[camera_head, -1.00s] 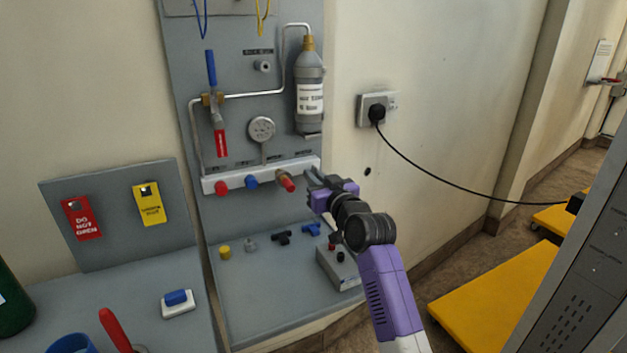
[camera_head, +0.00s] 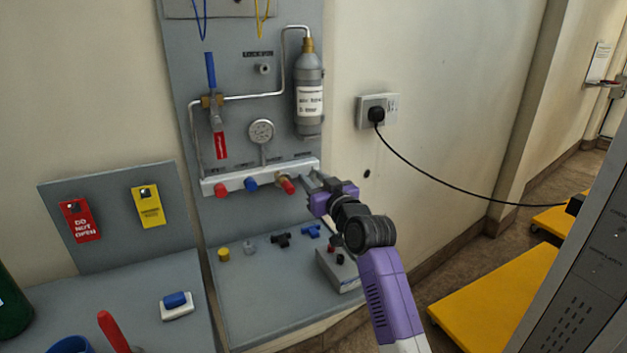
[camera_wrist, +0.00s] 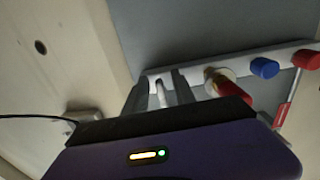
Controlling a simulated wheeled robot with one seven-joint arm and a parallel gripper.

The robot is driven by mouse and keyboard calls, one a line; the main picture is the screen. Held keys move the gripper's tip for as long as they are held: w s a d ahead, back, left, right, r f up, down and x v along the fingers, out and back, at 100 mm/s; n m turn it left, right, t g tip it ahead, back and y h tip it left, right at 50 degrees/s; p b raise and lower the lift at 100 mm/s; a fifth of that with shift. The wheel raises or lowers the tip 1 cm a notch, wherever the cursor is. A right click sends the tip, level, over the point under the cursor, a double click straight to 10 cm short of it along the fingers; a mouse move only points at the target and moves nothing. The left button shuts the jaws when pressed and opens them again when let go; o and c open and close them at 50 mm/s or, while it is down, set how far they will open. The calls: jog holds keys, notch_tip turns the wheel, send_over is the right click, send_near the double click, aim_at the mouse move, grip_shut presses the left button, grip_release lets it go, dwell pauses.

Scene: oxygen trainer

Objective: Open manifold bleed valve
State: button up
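The white manifold bar (camera_head: 236,181) runs across the lower part of the grey panel. It carries a red knob (camera_head: 221,189), a blue knob (camera_head: 251,184) and a brass valve with a red end (camera_head: 287,185). The labels are too small to read, so I cannot tell which fitting is the bleed valve. My gripper (camera_head: 309,181) is at the bar's right end, just right of the brass valve. In the wrist view its two fingers (camera_wrist: 160,94) are apart, with a thin pale rod between them. The brass valve (camera_wrist: 218,82) is outside the fingers, to their right.
A gauge (camera_head: 261,131), a grey bottle (camera_head: 309,88) and a red-tagged lever valve (camera_head: 218,130) are above the bar. Small fittings (camera_head: 281,240) and a grey box (camera_head: 338,268) lie on the shelf below. A plug (camera_head: 376,115) with a black cable is at right.

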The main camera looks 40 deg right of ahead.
jog(key=v, duration=0.7)
jog(key=shift+s+p, duration=0.3)
jog(key=shift+s, duration=0.1)
jog(key=shift+a, duration=0.15)
notch_tip(320, 180, up, 4)
jog(key=s+m+t+h, duration=0.1)
jog(key=s+h, duration=0.1)
jog(key=s, duration=0.1)
jog(key=s+a+f+y+p, duration=0.1)
jog(key=s+a+f+p, duration=0.15)
jog(key=s+a, duration=0.55)
jog(key=s+a+f+y+p, duration=0.1)
jog(key=s+a+f+p, duration=0.1)
jog(key=s+a+f, duration=0.5)
jog(key=s+a+n+g+y+p, duration=0.1)
jog(key=s+a, duration=0.4)
jog(key=s, duration=0.7)
jog(key=s+a+r+n+g+y+p, duration=0.1)
jog(key=s+a+n+g+y+p, duration=0.1)
jog(key=s, duration=1.1)
jog(key=a+n+y+p, duration=0.1)
jog(key=a+y+p, duration=0.1)
jog(key=a+p, duration=0.1)
jog(key=shift+a+r+g, duration=0.3)
jog(key=shift+a+r, duration=0.05)
jog(key=shift+a, duration=0.15)
